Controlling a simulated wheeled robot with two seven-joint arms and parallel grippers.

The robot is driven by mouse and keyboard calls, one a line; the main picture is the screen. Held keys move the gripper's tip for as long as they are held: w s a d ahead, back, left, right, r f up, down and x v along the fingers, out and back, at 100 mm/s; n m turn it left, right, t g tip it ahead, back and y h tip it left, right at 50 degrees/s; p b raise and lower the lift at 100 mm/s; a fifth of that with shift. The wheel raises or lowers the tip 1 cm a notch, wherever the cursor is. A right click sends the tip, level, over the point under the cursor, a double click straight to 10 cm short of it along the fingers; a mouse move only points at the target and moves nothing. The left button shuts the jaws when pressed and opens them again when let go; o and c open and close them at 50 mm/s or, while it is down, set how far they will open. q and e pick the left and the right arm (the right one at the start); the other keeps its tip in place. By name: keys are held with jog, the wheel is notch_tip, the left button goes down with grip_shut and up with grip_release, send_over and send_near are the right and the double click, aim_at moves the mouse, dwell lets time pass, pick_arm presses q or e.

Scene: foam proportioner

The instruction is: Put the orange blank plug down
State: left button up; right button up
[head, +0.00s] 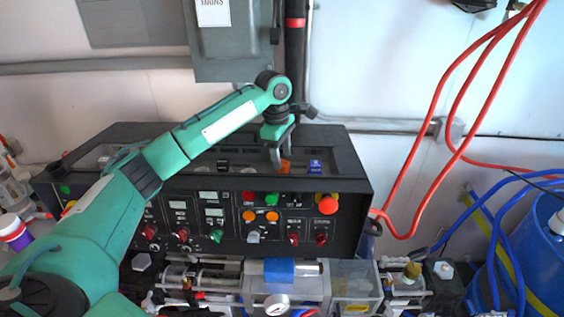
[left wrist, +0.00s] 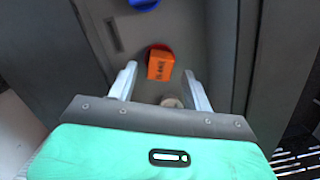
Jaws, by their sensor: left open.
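The orange blank plug (head: 285,166) sits on top of the black control console, in its recessed top. In the left wrist view the orange plug (left wrist: 160,66) shows dark lettering and has a red round edge behind it. My left gripper (head: 278,154) reaches down over the console top at the plug. In the left wrist view its two fingers (left wrist: 160,78) are apart, with the plug between and slightly beyond their tips and a gap on each side. My right gripper is not in view.
Dark and pale pieces lie further left. The console front carries knobs and a red mushroom button (head: 327,206). Red hoses and a blue drum (head: 535,250) are at right.

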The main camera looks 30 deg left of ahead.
pick_arm(q)
notch_tip(320, 180, up, 9)
jog(key=a, duration=0.1)
jog(key=shift+f, duration=0.2)
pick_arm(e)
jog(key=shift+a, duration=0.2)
pick_arm(q)
jog(key=shift+s, duration=0.1)
